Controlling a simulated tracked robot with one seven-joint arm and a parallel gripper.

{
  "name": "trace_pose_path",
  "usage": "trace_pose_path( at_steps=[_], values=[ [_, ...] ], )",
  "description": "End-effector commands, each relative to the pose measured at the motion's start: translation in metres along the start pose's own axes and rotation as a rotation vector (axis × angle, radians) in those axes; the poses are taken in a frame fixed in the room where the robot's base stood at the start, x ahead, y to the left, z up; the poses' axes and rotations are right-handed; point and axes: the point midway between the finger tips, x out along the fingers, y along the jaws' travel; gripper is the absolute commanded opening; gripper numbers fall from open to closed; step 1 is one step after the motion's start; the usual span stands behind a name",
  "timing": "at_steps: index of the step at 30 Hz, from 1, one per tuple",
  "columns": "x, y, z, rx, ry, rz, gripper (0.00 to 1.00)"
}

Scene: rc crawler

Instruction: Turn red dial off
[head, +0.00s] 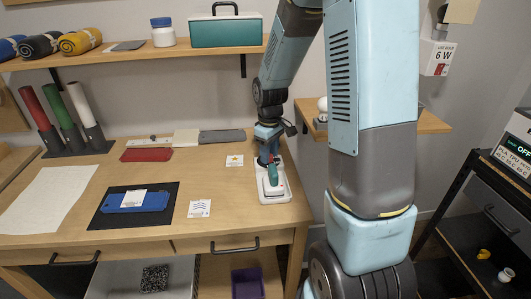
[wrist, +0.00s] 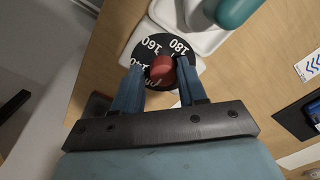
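The red dial knob (wrist: 163,71) sits at the middle of a round black dial face (wrist: 148,47) with white numbers, 160 and 180 among them. The face is on a white base beside a teal-handled iron (wrist: 236,10). In the head view the teal iron (head: 271,175) stands on the white base (head: 275,196) at the table's right side; my gripper (head: 267,158) is over its back end and largely hides the dial. In the wrist view the two blue fingers of my gripper (wrist: 161,82) are apart, one on each side of the knob. I cannot tell whether they touch it.
A star card (head: 235,161) and a wave card (head: 199,208) lie left of the iron. A blue folded item (head: 151,201) lies on a black mat (head: 105,216). Coloured rolls (head: 56,107) stand at the back left. A shelf (head: 120,58) runs above the table.

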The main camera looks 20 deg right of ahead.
Motion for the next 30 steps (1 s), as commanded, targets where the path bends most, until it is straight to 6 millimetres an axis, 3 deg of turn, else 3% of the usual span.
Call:
trace_pose_path(
  at_steps=[5, 16, 30],
  values=[
    [0.000, -0.001, -0.001, -0.002, 0.001, -0.001, 0.57],
    [-0.011, -0.001, -0.002, -0.002, 0.004, 0.001, 0.57],
    [-0.097, 0.000, -0.003, -0.002, 0.004, 0.001, 0.57]
  ],
)
